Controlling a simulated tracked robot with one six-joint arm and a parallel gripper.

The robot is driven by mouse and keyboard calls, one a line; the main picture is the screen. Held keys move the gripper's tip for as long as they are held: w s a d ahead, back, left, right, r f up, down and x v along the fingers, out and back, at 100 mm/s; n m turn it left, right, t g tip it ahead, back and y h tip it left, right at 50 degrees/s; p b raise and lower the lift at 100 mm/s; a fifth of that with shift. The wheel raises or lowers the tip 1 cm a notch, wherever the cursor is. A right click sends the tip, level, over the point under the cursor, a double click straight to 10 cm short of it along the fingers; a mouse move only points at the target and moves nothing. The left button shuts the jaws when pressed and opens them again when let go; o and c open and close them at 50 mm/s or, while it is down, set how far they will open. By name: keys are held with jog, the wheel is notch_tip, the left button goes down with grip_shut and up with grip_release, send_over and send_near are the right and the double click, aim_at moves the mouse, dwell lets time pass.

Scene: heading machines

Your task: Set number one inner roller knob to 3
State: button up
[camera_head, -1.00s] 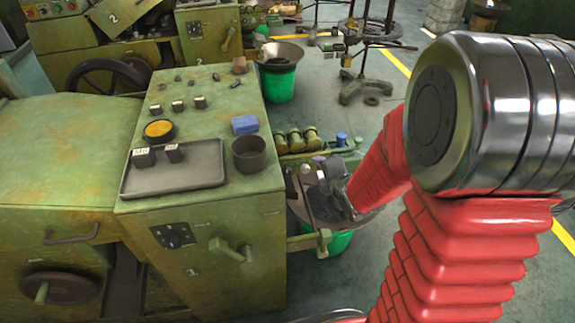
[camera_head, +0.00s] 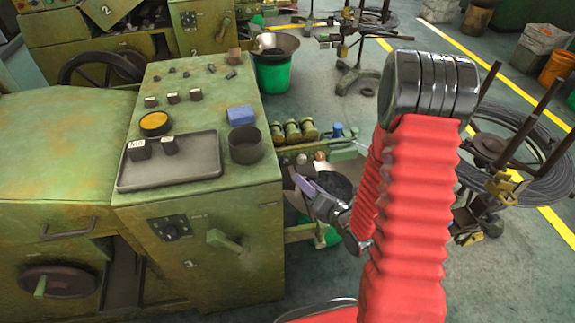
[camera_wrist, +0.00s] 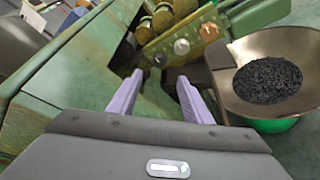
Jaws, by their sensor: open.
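In the wrist view, a green panel below brass-coloured rollers (camera_wrist: 163,20) carries small round knobs: an orange-brown knob (camera_wrist: 209,31), a pale knob (camera_wrist: 181,46) and a grey knob (camera_wrist: 160,60). I cannot tell which is the inner roller knob, nor read any setting. My gripper (camera_wrist: 161,79) is open with two lilac fingers, empty and pointing toward this panel, apart from the knobs. In the head view, my gripper (camera_head: 305,187) is beside the right side of the front green machine (camera_head: 215,205), below the rollers (camera_head: 292,131).
A pan of dark granules (camera_wrist: 268,77) sits close right of my gripper. The front machine has a selector dial (camera_head: 169,228) and a handle (camera_head: 224,240). On its top are a tray (camera_head: 190,170), a blue block (camera_head: 241,115) and a dark cup (camera_head: 245,144). Wire coils (camera_head: 520,160) stand right.

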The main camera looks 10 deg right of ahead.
aim_at(286, 164)
jog(key=x, duration=1.4)
jog(key=shift+c, duration=0.3)
jog(key=c, duration=0.9)
jog(key=shift+d, duration=0.2)
jog(key=shift+c, duration=0.5)
jog(key=shift+s+a, duration=0.1)
